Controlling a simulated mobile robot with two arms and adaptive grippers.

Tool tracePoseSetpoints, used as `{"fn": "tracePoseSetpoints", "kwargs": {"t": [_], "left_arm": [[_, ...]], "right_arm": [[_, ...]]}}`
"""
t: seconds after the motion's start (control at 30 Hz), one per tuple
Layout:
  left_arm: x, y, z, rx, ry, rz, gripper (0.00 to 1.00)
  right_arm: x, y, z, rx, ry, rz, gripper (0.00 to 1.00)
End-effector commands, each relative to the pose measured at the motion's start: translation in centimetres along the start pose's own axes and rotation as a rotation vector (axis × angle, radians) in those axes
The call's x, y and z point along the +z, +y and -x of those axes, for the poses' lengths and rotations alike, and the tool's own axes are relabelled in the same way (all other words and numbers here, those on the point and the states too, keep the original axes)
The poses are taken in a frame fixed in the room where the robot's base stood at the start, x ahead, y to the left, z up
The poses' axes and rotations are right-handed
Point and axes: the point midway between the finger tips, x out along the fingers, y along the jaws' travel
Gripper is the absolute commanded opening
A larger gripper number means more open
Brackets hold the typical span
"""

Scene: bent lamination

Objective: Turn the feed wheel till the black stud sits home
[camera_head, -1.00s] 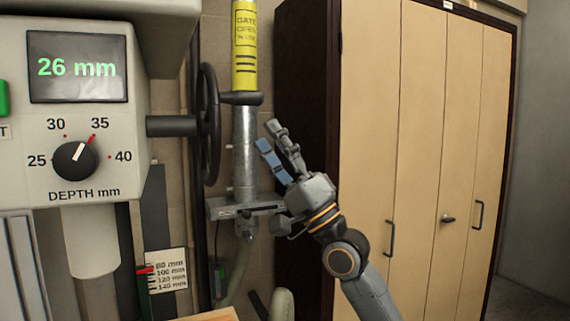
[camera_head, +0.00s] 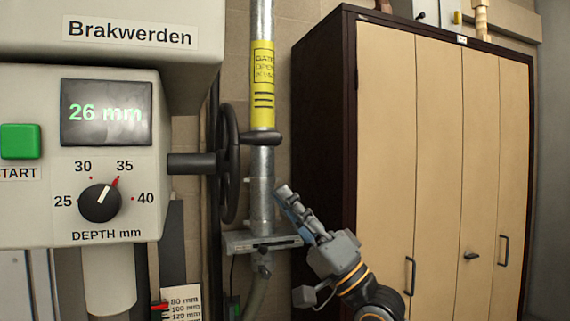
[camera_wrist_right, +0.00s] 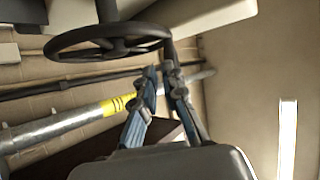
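The feed wheel (camera_head: 229,163) is the black handwheel on a shaft from the machine's right side, with a black handle (camera_head: 262,139) pointing right. The wheel also shows at the top of the right wrist view (camera_wrist_right: 105,40). My right gripper (camera_head: 288,198) is below and right of the wheel, apart from it, fingers pointing up and left. In the right wrist view the fingers (camera_wrist_right: 161,75) stand apart, with nothing between them. The display (camera_head: 106,113) reads 26 mm. I cannot identify the black stud. My left gripper is out of view.
A grey vertical pipe with a yellow label (camera_head: 263,85) stands right behind the wheel's handle. A slotted grey bracket (camera_head: 262,243) crosses it near my right gripper. The depth knob (camera_head: 100,203) points near 35. A tan cabinet (camera_head: 440,160) fills the right.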

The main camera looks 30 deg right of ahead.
Motion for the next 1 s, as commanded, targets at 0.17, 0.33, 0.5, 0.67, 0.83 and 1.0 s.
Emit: {"fn": "tracePoseSetpoints", "kwargs": {"t": [0.17, 0.33, 0.5, 0.67, 0.83, 1.0], "left_arm": [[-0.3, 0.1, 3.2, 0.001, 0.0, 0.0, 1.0], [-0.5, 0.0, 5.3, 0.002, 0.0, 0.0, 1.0], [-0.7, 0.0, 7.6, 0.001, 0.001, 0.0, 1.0], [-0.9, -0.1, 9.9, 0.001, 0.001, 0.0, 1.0], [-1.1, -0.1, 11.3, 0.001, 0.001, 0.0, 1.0], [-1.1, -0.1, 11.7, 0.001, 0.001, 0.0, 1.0]], "right_arm": [[4.5, -3.0, -5.3, 0.112, -0.205, 0.244, 0.0], [6.5, -4.5, -8.0, 0.247, -0.325, 0.505, 0.0], [5.6, -6.4, -9.9, 0.411, -0.369, 0.78, 0.0], [2.4, -9.4, -10.7, 0.605, -0.328, 1.028, 0.0], [-0.9, -12.2, -10.0, 0.776, -0.245, 1.175, 0.0], [-2.3, -13.1, -9.4, 0.852, -0.205, 1.215, 0.0]]}}
